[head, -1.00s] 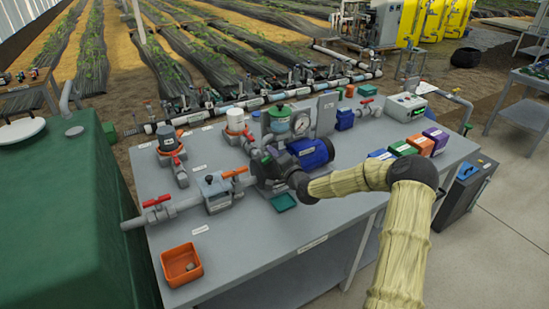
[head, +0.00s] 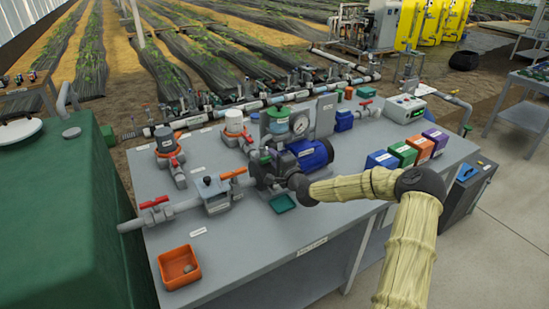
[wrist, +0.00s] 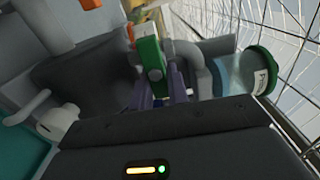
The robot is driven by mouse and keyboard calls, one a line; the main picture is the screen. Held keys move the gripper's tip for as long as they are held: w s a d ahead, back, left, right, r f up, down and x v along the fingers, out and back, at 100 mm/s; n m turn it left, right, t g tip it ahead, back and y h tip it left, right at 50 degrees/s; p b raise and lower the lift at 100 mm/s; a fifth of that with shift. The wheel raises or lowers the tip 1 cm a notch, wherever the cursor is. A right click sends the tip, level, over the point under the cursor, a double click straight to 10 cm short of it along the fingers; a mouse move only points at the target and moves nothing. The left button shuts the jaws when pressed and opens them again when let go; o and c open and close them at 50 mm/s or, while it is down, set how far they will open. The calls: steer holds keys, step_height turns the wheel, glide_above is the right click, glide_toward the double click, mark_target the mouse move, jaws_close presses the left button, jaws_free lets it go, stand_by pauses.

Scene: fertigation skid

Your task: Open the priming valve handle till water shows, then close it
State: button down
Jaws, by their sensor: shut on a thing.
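The green priming valve handle (wrist: 150,58) shows in the wrist view between the fingers of my gripper (wrist: 158,88). The gripper is shut on it. Beside it, at the right, is a clear pot (wrist: 236,72) with a green lid and a partly readable label starting "Pri". In the head view the pot (head: 277,122) stands behind the blue-motored pump (head: 308,154). My gripper (head: 270,172) is at the pump's front left, where it is small and hard to separate from the pump. I cannot make out water at the valve outlet.
Red-handled valves (head: 154,202) and grey pipes run at the left, near an orange tray (head: 180,267). Several coloured boxes (head: 403,152) stand to the right behind my arm.

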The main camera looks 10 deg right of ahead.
steer(key=c, duration=1.4)
jaws_free()
steer(key=shift+o, duration=0.2)
steer(key=shift+f, duration=0.1)
steer(key=shift+s+d, duration=0.15)
steer(key=shift+s, duration=0.15)
steer(key=b+v, duration=0.1)
steer(key=v, duration=1.5)
steer(key=shift+s, duration=0.35)
